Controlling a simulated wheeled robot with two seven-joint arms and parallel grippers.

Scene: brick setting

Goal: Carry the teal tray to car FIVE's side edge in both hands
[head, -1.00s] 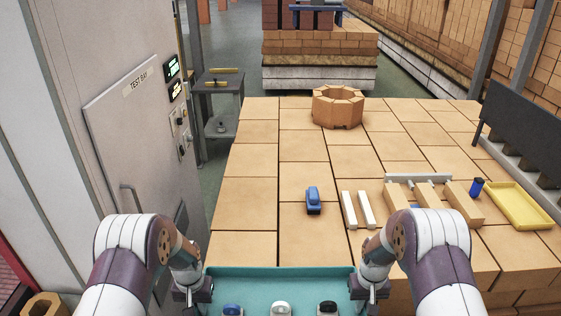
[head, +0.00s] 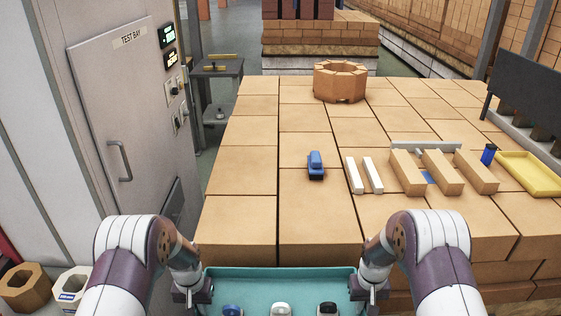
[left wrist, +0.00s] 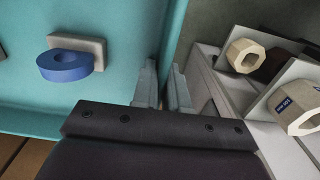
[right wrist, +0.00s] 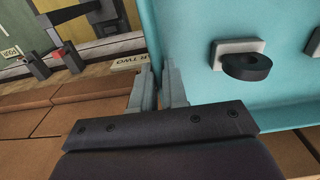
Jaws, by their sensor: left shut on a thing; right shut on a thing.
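The teal tray (head: 280,272) is at the bottom centre of the head view, its near part cut off. It carries a blue ring (head: 232,310), a white ring (head: 281,309) and a black ring (head: 327,308). My left gripper (head: 196,289) is shut on its left wall, and my right gripper (head: 364,289) is shut on its right wall. The wrist views show the fingers around the tray wall at the left (left wrist: 166,88) and the right (right wrist: 159,86). A brick-topped deck (head: 235,200) lies beyond the tray. I cannot read a FIVE label; a partly hidden label in the right wrist view seems to read TWO.
On the deck are a blue object (head: 315,164), two white bars (head: 363,174), tan blocks (head: 441,172), a yellow tray (head: 530,173) and an octagonal brick ring (head: 339,82). A TEST BAY cabinet (head: 120,110) stands left. Hollow blocks (head: 24,288) sit at lower left.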

